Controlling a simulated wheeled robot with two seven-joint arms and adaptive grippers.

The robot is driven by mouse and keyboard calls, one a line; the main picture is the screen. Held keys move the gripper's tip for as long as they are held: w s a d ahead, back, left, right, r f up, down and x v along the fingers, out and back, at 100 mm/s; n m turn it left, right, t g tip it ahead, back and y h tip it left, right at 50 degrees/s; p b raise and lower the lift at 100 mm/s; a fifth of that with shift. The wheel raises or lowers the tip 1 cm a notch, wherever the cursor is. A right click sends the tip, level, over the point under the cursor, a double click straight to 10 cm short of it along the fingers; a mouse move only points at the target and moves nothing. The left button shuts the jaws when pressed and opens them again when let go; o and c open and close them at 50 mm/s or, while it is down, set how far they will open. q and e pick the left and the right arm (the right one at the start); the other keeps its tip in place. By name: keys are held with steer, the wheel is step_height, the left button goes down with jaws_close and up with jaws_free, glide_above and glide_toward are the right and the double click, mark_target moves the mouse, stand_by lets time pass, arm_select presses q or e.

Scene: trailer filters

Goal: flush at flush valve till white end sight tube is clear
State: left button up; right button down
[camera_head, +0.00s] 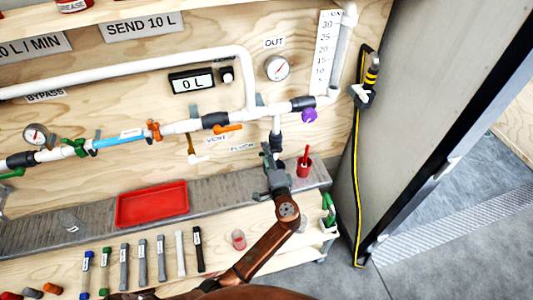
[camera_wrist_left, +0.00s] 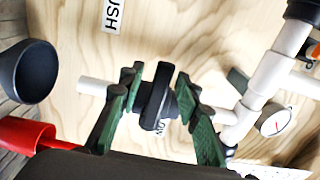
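The flush valve's black handle (camera_wrist_left: 155,97) stands between the two green fingers of my left gripper (camera_wrist_left: 158,88) in the left wrist view. The fingers are open around it, with narrow gaps near the tips. In the head view my left gripper (camera_head: 271,165) is at the pipe below the FLUSH label (camera_head: 243,147) and hides most of the valve. A whitish upright tube (camera_head: 342,50) stands beside the number scale (camera_head: 326,50) at the upper right. I cannot tell how clear its contents are. My right gripper is not in view.
A red tray (camera_head: 152,204) and several cartridges lie on the bench to the left. The display (camera_head: 191,81) reads 0 L. An OUT gauge (camera_head: 277,68) and a purple knob (camera_head: 309,115) are above.

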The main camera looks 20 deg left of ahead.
arm_select(q)
steer(key=shift+c, duration=0.6)
jaws_close()
